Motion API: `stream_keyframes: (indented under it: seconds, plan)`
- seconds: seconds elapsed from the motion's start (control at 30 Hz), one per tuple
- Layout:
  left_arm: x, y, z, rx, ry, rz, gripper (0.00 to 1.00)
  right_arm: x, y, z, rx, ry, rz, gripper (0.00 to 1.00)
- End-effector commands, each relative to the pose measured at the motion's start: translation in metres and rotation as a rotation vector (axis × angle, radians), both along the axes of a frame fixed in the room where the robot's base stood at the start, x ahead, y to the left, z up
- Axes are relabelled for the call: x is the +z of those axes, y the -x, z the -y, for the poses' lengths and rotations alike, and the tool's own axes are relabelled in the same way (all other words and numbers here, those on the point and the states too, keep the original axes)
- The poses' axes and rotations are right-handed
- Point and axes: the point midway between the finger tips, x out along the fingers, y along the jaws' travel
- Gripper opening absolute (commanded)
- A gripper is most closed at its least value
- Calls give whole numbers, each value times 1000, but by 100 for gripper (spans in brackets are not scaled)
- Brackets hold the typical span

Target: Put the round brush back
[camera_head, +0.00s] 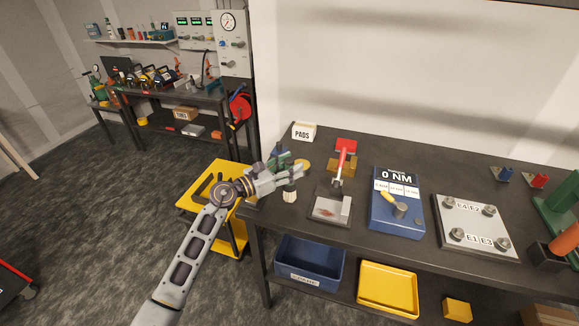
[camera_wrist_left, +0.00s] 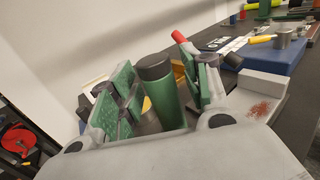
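The round brush, with a dark-capped green handle (camera_wrist_left: 163,95) and pale bristles (camera_head: 290,193), is upright at the left end of the bench (camera_head: 355,232). My left gripper (camera_head: 284,167) is around its handle. In the left wrist view the handle stands between the two green-padded fingers (camera_wrist_left: 160,88). Gaps show on both sides, so the fingers look open around it. Whether the bristles touch the bench top I cannot tell. My right gripper is not in view.
A box marked PADS (camera_head: 304,132), a red-handled tool (camera_head: 342,163), a grey block (camera_head: 331,208), a blue 0 NM device (camera_head: 397,205) and a bolted plate (camera_head: 476,226) stand on the bench. A blue bin (camera_head: 309,262) and a yellow bin (camera_head: 388,288) are below.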

Motion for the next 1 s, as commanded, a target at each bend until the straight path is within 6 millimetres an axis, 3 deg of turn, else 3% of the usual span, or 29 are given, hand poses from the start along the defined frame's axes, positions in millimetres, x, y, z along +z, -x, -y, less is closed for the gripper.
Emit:
stream_keyframes:
  seconds: [0.43,1.0]
  plan:
    - [4,0,-1,1,0,0,47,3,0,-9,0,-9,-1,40]
    - [1,34,-47,1,-1,0,47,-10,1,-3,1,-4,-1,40]
